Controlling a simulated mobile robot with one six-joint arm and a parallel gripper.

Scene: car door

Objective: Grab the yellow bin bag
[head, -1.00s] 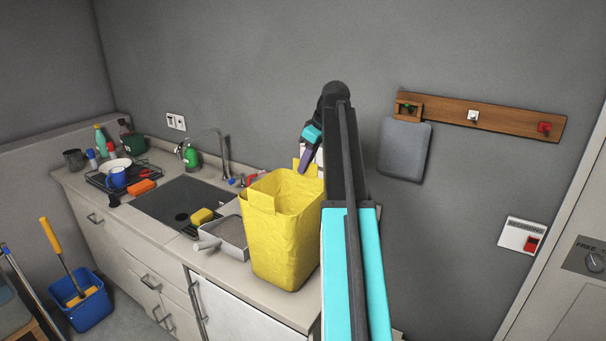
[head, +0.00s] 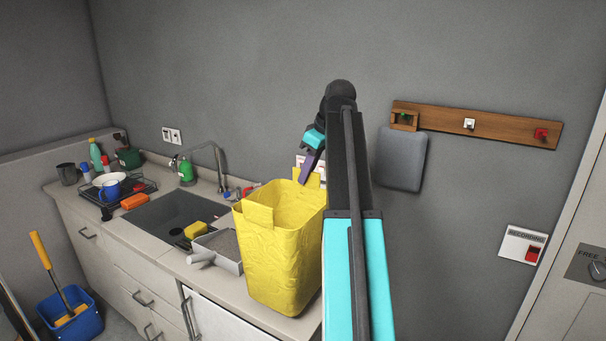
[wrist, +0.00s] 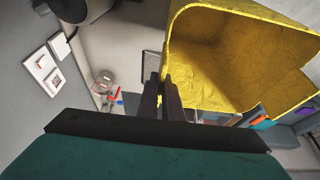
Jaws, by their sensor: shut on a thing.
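The yellow bin bag (head: 279,255) is an open-topped, crinkled bag with raised tabs on its rim. In the head view it appears in front of the right end of the counter, upright or nearly so. My gripper (head: 304,178) is at its back rim, by the rear tab, with fingers pointing down. In the wrist view the bag (wrist: 215,62) fills the upper right, its inside empty. My gripper (wrist: 168,88) is shut there on the bag's rim. The exact grip is partly hidden by the fingers. Whether the bag touches the counter cannot be told.
A grey tray (head: 222,246) and yellow sponge (head: 194,229) lie left of the bag. A wooden hook rail (head: 475,124) and grey board (head: 401,160) hang right. A blue bucket (head: 75,322) stands on the floor.

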